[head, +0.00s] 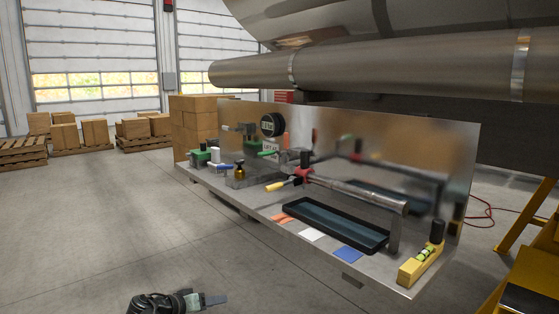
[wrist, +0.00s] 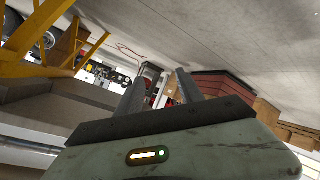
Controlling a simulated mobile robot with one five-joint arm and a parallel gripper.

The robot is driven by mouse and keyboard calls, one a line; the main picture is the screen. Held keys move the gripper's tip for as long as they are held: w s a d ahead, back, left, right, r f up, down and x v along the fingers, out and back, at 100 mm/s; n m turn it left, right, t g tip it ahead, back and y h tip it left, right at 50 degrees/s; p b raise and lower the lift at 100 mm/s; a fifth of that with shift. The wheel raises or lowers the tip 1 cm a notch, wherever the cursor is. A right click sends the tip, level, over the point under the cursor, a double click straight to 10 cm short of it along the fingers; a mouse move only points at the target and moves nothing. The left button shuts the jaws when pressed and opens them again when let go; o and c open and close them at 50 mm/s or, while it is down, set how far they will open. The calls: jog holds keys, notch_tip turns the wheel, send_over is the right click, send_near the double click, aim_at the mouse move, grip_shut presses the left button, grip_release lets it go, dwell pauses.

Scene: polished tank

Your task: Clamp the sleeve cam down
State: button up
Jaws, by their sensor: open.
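A red fitting (head: 303,173) with a yellow-ended lever (head: 275,187) sits at the left end of a steel pipe (head: 350,191) on the metal bench. The lever sticks out to the left and toward the front. I take this for the sleeve cam, but no label confirms it. A green-handled part (head: 268,153) stands farther left, by the upright panel. My gripper (head: 212,299) is low at the bottom of the head view, in front of the bench and well apart from the fitting. In the wrist view its fingers (wrist: 158,78) are spread and empty. The fitting cannot be made out there.
A dark tray (head: 289,212) lies in front of the pipe. A yellow level-like block (head: 421,265) stands at the bench's right end. A brass bottle (head: 239,174) stands left of the lever. A yellow frame (head: 525,240) is at right. The floor at left is clear.

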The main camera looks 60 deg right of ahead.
jog(key=s+d+r+m+g+h+p, duration=0.1)
jog(key=s+d+r+m+h+p, duration=0.1)
jog(key=d+r, duration=0.35)
jog(key=s+d+r+m+g+h+p, duration=0.1)
jog(key=s+d+r+h+p, duration=0.1)
jog(key=r, duration=0.6)
jog(key=s+d+r+m+h+p, duration=0.1)
jog(key=s+d+r+m+p, duration=0.15)
jog(key=r, duration=0.45)
jog(key=m+g+h+p, duration=0.1)
jog(key=g+h+p, duration=0.1)
jog(key=h, duration=0.2)
send_near(279, 183)
jog(key=d, duration=0.3)
jog(key=p+x, duration=0.1)
jog(key=x, duration=0.4)
jog(key=p+x, duration=0.1)
jog(key=x, duration=0.1)
jog(key=shift+s+d+r+p, duration=0.15)
jog(key=shift+r+p, duration=0.15)
jog(key=shift+r, duration=0.15)
grip_shut()
